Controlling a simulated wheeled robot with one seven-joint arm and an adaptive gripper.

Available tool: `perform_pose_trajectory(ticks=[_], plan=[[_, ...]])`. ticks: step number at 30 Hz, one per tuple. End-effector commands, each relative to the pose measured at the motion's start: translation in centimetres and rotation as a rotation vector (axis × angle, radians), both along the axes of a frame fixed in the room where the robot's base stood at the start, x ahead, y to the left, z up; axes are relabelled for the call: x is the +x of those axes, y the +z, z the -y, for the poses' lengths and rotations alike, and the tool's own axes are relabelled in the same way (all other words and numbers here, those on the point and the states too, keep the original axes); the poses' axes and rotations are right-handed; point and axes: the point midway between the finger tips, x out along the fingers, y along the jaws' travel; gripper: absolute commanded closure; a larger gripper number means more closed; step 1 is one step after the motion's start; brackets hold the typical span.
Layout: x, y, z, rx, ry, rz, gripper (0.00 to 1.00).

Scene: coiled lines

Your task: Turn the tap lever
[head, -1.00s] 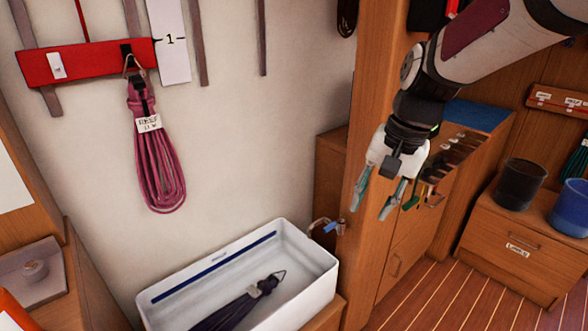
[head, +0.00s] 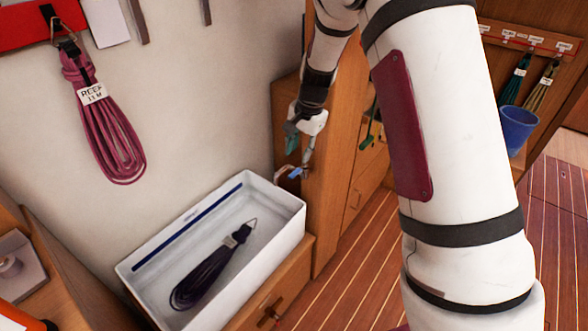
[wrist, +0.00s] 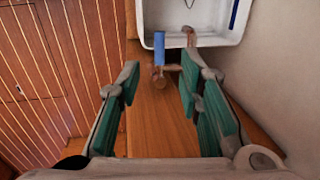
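The tap stands at the right end of the white basin. Its blue lever (head: 296,172) is small in the head view, just below my gripper (head: 300,148). In the wrist view the blue lever (wrist: 159,46) points up the picture toward the basin, beyond my fingertips. The round tap base (wrist: 159,80) shows between my fingers, and a copper-coloured spout (wrist: 190,38) reaches over the basin rim. My gripper (wrist: 160,68) is open and empty, its two green-padded fingers on either side of the tap's line. No contact with the lever shows.
The white basin (head: 292,216) holds a dark coiled line (head: 208,272). A pink coiled line (head: 105,125) hangs on the wall at left. A wooden post stands close to my gripper, and a blue bucket (head: 519,130) is farther right. Striped floor is clear.

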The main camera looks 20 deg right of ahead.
Motion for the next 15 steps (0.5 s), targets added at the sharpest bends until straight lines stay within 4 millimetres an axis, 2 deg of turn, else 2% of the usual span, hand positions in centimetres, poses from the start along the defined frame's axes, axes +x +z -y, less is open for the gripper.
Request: perform_pose_trajectory(ticks=[1, 6, 9, 15], plan=[[0.1, -1.2, -0.1, 0.000, -0.002, -0.004, 0.67], [0.6, -4.4, -0.4, 0.000, -0.001, -0.004, 0.67], [0.9, -6.0, -0.6, 0.001, -0.001, -0.003, 0.67], [1.2, -7.8, -0.9, 0.001, 0.000, -0.001, 0.67]])
